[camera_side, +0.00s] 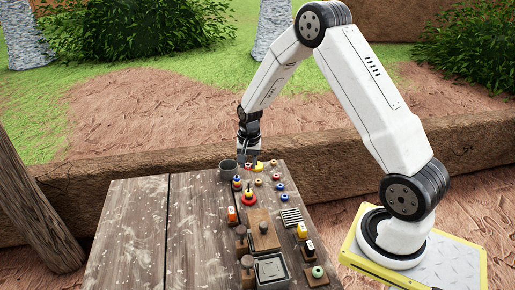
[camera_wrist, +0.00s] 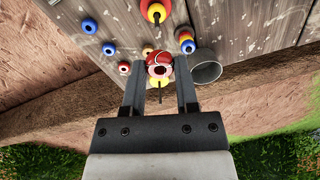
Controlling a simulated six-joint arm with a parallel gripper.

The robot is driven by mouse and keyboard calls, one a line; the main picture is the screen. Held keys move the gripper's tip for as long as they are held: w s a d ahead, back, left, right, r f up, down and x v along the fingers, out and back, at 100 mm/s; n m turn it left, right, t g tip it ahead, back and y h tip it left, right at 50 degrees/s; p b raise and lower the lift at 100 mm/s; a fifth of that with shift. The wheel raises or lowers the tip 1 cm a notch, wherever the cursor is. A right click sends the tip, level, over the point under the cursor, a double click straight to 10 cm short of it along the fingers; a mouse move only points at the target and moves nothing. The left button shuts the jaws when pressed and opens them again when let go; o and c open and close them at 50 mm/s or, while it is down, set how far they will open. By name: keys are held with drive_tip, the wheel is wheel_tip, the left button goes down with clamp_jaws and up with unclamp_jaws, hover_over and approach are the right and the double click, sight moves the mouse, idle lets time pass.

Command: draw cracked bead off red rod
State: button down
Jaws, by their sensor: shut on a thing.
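A red bead (camera_wrist: 159,64) with pale crack-like lines is held between the fingertips of my gripper (camera_wrist: 160,80) in the wrist view. In the side view my gripper (camera_side: 248,160) is at the table's far edge, beside the grey cup (camera_side: 228,168); the cup also shows in the wrist view (camera_wrist: 205,67). The bead appears above the table. A yellow piece with a thin dark rod (camera_side: 258,167) lies close behind the held bead, partly hidden.
A stack of coloured beads (camera_side: 237,183) stands near the cup. Several loose beads (camera_side: 279,187) lie to the right. Wooden blocks (camera_side: 263,230) and a grey tray (camera_side: 272,270) stand nearer the front. The table's left side (camera_side: 135,230) is clear.

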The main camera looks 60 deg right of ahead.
drive_tip(key=c, duration=1.1)
unclamp_jaws()
drive_tip(key=shift+c, duration=0.2)
clamp_jaws()
drive_tip(key=shift+r, duration=0.1)
